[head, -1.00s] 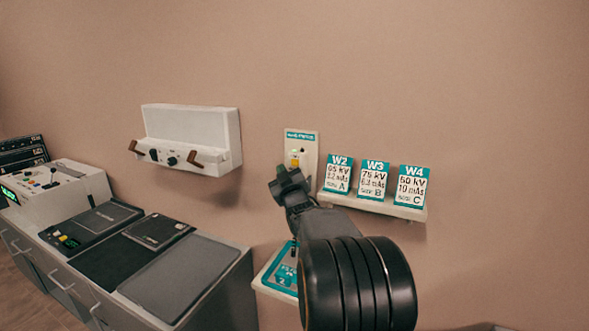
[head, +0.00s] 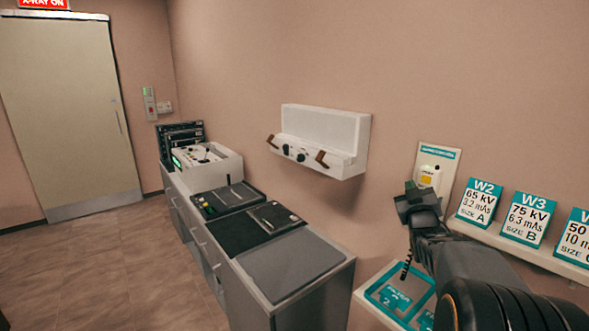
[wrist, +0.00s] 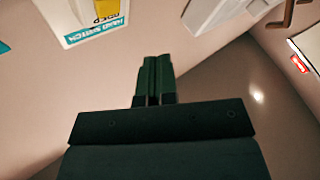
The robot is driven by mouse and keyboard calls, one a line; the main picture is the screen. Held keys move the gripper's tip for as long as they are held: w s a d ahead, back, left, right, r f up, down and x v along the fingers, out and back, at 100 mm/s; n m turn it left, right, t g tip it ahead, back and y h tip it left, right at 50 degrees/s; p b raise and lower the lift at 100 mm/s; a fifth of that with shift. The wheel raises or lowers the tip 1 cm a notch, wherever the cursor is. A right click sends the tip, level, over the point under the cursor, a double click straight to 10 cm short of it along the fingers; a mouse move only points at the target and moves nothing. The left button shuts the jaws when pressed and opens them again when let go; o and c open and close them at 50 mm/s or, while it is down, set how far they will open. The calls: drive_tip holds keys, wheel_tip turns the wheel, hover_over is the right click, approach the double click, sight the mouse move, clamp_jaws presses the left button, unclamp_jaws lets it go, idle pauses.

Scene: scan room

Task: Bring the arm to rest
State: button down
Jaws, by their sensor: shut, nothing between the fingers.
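My gripper (head: 418,197) is at the lower right of the head view, on the end of my dark arm. The hand switch plate also shows upside down at the top left of the wrist view (wrist: 98,38). How far the fingers are from the wall I cannot tell.
A shelf (head: 520,250) with W2, W3 and W4 cards is right of my gripper. A white-and-teal tray (head: 372,296) is below. A cabinet (head: 318,284) with a control console (head: 218,172) stands left, under a white wall holder (head: 345,133). Floor by the door (head: 65,120) is clear.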

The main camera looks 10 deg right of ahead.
drive_tip(key=s+a+f+m+g+y, duration=0.1)
drive_tip(key=s+a+f+m+g, duration=0.15)
drive_tip(key=f+g, duration=0.4)
drive_tip(key=s+a+f+m+g+y, duration=0.15)
drive_tip(key=s+f+g, duration=0.25)
drive_tip(key=f, duration=0.5)
drive_tip(key=s+a+f+n+g+y+p, duration=0.2)
drive_tip(key=s+a+g+y, duration=0.2)
drive_tip(key=s+a, duration=1.3)
drive_tip(key=shift+s+a+f+n+g, duration=0.25)
drive_tip(key=shift+a+g, duration=0.7)
drive_tip(key=shift+a, duration=1.25)
